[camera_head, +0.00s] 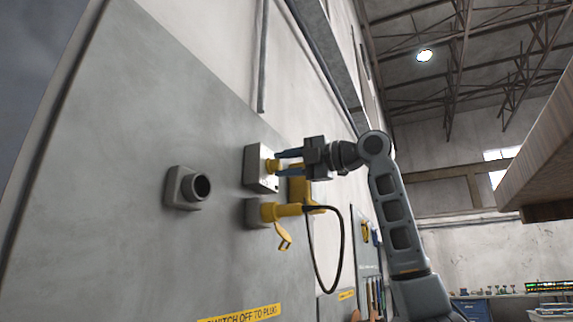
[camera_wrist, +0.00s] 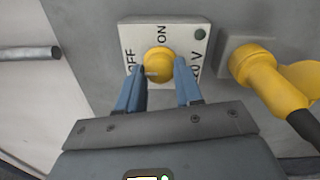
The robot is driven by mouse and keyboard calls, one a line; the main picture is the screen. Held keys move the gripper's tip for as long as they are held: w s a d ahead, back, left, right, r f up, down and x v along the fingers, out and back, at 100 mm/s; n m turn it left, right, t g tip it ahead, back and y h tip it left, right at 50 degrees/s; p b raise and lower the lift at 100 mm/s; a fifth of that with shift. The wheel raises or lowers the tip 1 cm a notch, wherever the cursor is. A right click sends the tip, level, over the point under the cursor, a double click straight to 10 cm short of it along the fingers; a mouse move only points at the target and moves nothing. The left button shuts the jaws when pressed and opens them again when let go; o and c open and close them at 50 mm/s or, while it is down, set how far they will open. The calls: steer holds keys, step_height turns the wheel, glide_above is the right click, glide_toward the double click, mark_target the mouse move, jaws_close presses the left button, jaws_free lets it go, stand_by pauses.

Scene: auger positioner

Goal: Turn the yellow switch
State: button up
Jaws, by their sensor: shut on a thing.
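The yellow switch (camera_wrist: 159,65) is a round knob on a pale box (camera_wrist: 140,35) marked OFF and ON, with a dark green dot in one corner. In the head view the yellow switch (camera_head: 272,166) sticks out from the box (camera_head: 262,182) on the grey wall panel. My gripper (camera_head: 280,163) reaches in from the right. In the wrist view my gripper (camera_wrist: 160,75) has its two blue fingers on either side of the knob, shut on it. The fingertips partly hide the box's lettering.
A yellow plug (camera_head: 285,210) with a black cable (camera_head: 334,270) sits in a socket just below the switch box; it is at the right in the wrist view (camera_wrist: 265,80). An empty grey socket (camera_head: 188,188) is on the panel to the left. A yellow sign (camera_head: 240,314) is lower down.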

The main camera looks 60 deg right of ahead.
steer(key=shift+f, duration=0.1)
steer(key=o, duration=1)
steer(key=shift+o, duration=0.2)
steer(key=s+b, duration=0.2)
steer(key=s, duration=0.5)
steer(key=shift+s+d, duration=0.25)
steer(key=shift+s, duration=0.1)
steer(key=shift+f, duration=0.1)
